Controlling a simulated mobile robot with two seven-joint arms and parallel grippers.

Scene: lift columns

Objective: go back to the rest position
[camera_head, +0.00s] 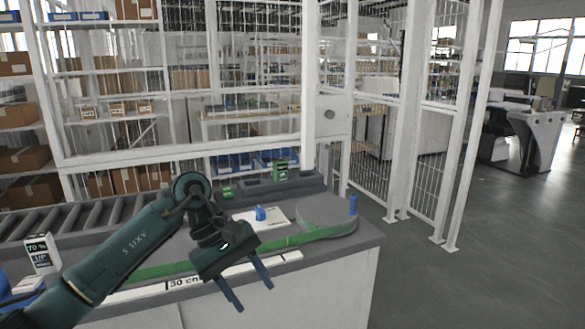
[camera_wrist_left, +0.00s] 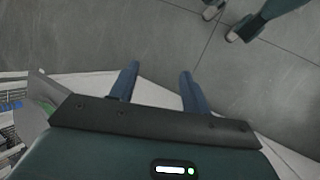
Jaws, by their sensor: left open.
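My left gripper (camera_head: 255,297) is open, with its two blue fingers apart and nothing between them. It hangs over the front edge of the grey worktable (camera_head: 352,262), its fingers pointing down and to the right. In the left wrist view the open fingers (camera_wrist_left: 160,85) show the table's pale edge and the grey floor between them. My left arm reaches in from the lower left of the head view. My right gripper does not show in the head view.
A green belt strip (camera_head: 165,270) runs along the table. White fencing (camera_head: 180,155) closes the back; floor (camera_head: 470,280) at right is clear.

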